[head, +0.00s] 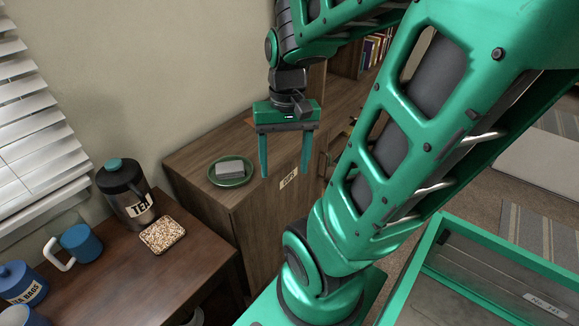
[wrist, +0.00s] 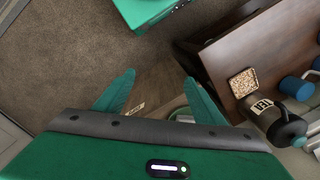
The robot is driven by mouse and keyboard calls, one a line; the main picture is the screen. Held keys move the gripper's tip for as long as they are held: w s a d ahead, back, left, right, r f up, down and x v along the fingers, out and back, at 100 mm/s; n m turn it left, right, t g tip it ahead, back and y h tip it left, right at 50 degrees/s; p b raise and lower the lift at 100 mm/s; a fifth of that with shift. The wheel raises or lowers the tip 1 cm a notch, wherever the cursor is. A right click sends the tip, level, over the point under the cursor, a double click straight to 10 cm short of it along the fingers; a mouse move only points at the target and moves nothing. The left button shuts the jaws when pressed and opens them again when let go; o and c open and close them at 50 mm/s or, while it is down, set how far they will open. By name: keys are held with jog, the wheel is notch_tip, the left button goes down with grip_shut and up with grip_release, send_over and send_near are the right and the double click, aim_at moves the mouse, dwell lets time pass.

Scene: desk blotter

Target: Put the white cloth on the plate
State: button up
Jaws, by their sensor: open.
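A round green plate (head: 214,180) sits on top of the wooden cabinet. A folded, block-shaped pale grey-white piece (head: 230,170), which looks like the white cloth, lies on the plate. My gripper (head: 285,174) is open and empty, with its fingers pointing down. In the head view it is to the right of the plate and apart from it. The gripper also shows in the wrist view (wrist: 158,78), with its fingers spread. There, a sliver of what may be the plate (wrist: 186,118) shows beside the right finger; the rest is hidden by my gripper.
The wall and window blinds (head: 35,130) bound the left.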

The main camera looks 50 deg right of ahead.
jog(key=s, duration=0.1)
jog(key=s+n, duration=0.1)
jog(key=s+a+r, duration=0.1)
jog(key=shift+s+n, duration=0.3)
dwell(1.1)
